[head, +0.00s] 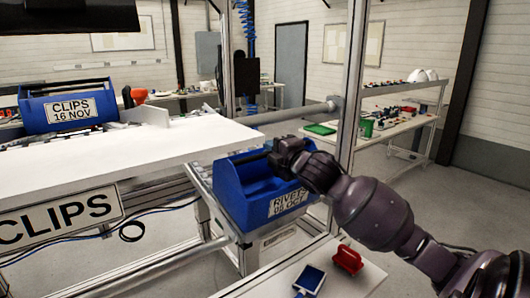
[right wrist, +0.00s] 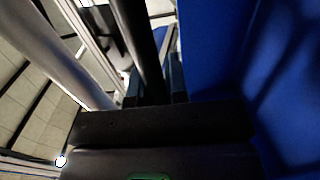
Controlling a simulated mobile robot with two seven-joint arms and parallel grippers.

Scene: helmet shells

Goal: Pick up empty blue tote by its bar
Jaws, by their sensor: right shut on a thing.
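In the right wrist view the bar (right wrist: 140,45) runs into the jaws (right wrist: 150,95), and the tote's blue wall (right wrist: 220,50) fills the right side. I cannot tell whether the tote rests on the frame or hangs clear. My left gripper is out of view.
A metal post (head: 350,90) rises close behind my right arm. A red part (head: 348,259) and a blue part (head: 310,279) lie on a white surface at the front.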

